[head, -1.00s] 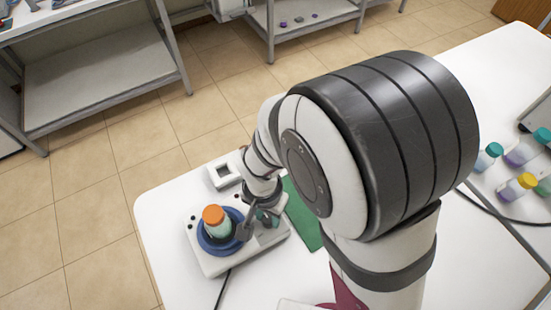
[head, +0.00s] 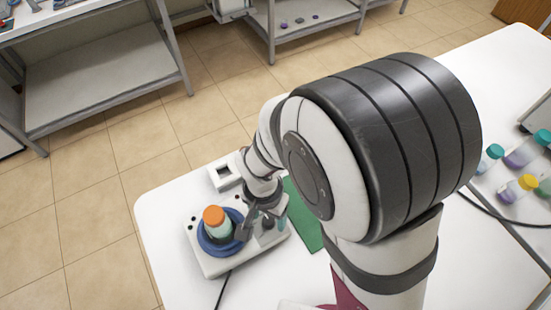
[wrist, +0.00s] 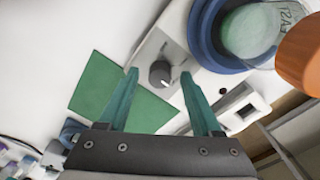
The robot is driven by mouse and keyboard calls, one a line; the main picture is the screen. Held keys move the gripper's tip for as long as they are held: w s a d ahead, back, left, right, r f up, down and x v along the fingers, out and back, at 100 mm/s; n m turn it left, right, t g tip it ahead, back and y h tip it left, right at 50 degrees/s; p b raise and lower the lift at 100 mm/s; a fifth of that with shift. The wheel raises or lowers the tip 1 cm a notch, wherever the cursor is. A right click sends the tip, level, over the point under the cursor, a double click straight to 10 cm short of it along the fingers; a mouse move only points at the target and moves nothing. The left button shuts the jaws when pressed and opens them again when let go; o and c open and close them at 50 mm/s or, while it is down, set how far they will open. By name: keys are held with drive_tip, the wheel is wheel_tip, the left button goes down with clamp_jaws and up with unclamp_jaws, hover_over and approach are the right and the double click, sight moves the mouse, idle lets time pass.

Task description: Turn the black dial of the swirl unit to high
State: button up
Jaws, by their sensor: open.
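The swirl unit (head: 217,268) is a white box near the table's left end. Its blue round holder (head: 209,242) carries a bottle with an orange cap (head: 213,214). I cannot tell how far above the dial the fingertips are. In the head view my gripper (head: 274,224) is over the unit's right part, which largely hides the dial.
A green mat (head: 303,222) lies right of the unit. A small white block with a square opening (head: 224,175) stands behind it. Several capped bottles (head: 520,187) are at the far right. A black cable (head: 222,290) runs from the unit's front.

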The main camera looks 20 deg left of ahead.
sight(266, 219)
wheel_tip(266, 219, up, 16)
drive_tip(key=shift+a, duration=0.25)
drive_tip(key=shift+f, duration=0.1)
drive_tip(key=s+d+m+y, duration=0.1)
drive_tip(key=s+d, duration=0.3)
drive_tip(key=d, duration=0.4)
drive_tip(key=s+d+m+y, duration=0.1)
drive_tip(key=s+d+m, duration=0.1)
drive_tip(key=s+d, duration=0.2)
drive_tip(key=d, duration=0.3)
drive_tip(key=shift+s+d, duration=0.25)
drive_tip(key=shift+d, duration=0.1)
drive_tip(key=shift+f, duration=0.1)
